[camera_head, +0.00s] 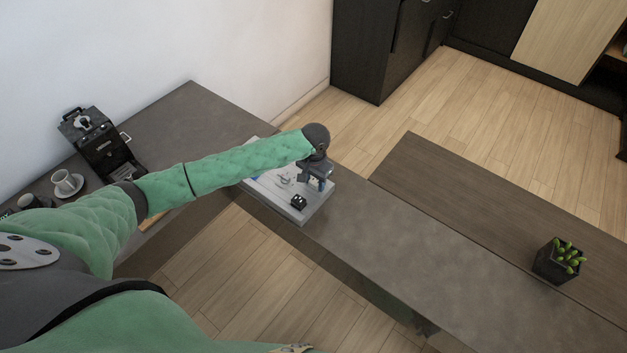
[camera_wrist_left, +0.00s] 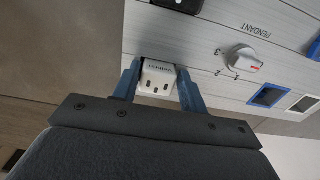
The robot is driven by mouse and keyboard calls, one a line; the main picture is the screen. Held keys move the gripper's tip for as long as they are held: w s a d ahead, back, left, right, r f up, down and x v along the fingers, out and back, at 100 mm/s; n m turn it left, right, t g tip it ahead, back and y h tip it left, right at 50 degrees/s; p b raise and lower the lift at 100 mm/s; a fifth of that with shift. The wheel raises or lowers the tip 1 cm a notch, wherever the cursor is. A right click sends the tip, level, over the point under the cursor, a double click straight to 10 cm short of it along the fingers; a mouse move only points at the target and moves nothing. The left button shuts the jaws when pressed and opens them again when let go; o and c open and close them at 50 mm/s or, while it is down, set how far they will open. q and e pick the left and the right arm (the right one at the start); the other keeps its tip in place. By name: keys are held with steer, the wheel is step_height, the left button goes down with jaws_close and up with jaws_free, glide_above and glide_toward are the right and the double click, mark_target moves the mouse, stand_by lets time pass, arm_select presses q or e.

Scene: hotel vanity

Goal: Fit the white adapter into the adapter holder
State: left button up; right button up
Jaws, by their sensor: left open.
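The white adapter (camera_wrist_left: 158,78), with dark slots on its face, sits between the blue fingers of my left gripper (camera_wrist_left: 158,88) in the left wrist view. The jaws are open around it. A dark edge shows beside the adapter at the panel; whether it is seated there I cannot tell. Which opening is the adapter holder is not clear. In the head view my left gripper (camera_head: 318,184) is low over the panel, hiding the adapter.
A small black block (camera_head: 299,202) sits on the panel's front part. A coffee machine (camera_head: 101,145) and a white cup (camera_head: 64,181) stand at the counter's left. A potted plant (camera_head: 558,262) is at far right. The counter right of the panel is clear.

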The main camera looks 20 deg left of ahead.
mark_target(314, 182)
arm_select(q)
steer(key=shift+s+d+f, duration=0.3)
steer(key=shift+s+f, duration=0.15)
steer(key=shift+f, duration=0.3)
arm_select(e)
steer(key=shift+s+a+f, duration=0.1)
steer(key=shift+f, duration=0.1)
arm_select(q)
steer(key=shift+w+r, duration=0.1)
steer(key=shift+r, duration=0.2)
steer(key=r, duration=0.3)
steer(key=r+b, duration=0.1)
steer(key=r, duration=0.1)
steer(key=r+b, duration=0.1)
steer(key=r, duration=0.2)
steer(key=shift+w+a+r, duration=0.3)
steer(key=shift+r, duration=0.05)
arm_select(e)
steer(key=r, duration=0.1)
steer(key=w+a+r, duration=0.1)
steer(key=r, duration=0.1)
steer(key=a+r, duration=0.1)
steer(key=r, duration=0.1)
steer(key=shift+w, duration=0.15)
steer(key=shift+f, duration=0.1)
